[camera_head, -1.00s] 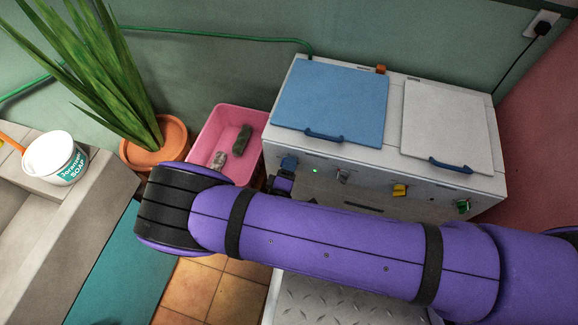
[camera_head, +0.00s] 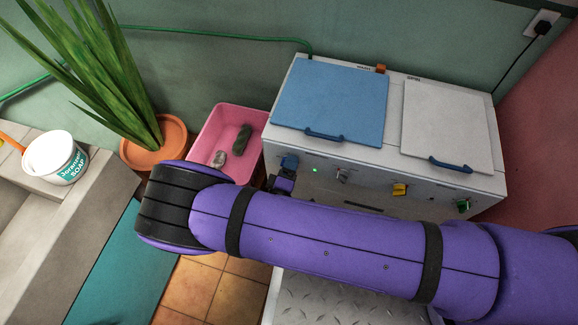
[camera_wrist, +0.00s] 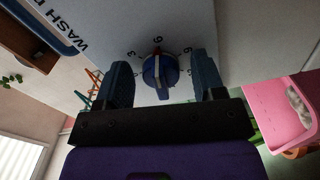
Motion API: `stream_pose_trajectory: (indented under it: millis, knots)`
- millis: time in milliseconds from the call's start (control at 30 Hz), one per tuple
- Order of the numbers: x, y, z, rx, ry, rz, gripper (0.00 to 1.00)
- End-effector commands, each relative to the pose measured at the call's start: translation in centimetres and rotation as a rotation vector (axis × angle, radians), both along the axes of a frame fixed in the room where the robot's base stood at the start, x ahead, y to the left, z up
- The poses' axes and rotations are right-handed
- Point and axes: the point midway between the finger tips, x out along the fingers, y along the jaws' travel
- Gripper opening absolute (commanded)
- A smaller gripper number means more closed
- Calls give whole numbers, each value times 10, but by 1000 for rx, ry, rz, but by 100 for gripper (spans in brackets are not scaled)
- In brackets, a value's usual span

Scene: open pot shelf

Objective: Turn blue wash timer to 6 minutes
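The blue wash timer knob (camera_head: 290,161) is on the front of the white washing machine (camera_head: 370,172), at its left end below the blue lid. In the wrist view the blue knob (camera_wrist: 160,72) shows close up, with dial numbers around it and a small red mark above it. My gripper (camera_wrist: 163,80) is open, with one dark finger on each side of the knob and a gap to both. In the head view my gripper (camera_head: 283,180) is partly hidden by my purple arm.
More knobs sit to the right: grey (camera_head: 342,175), yellow (camera_head: 400,190) and green (camera_head: 463,206). A pink tub (camera_head: 214,134) with stones stands left of the machine, beside a potted plant (camera_head: 155,150). A soap bucket (camera_head: 55,158) is at far left.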

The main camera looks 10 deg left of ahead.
Motion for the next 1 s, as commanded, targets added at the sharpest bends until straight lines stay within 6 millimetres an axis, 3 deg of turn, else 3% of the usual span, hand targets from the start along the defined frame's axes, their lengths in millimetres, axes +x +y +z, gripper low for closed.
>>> stream_pose_trajectory:
  millis: [267,700,1000]
  knots:
    - [-12,2,0,0,1,1,63]
    - [-88,8,0,1,1,2,63]
    - [-108,9,0,0,0,1,63]
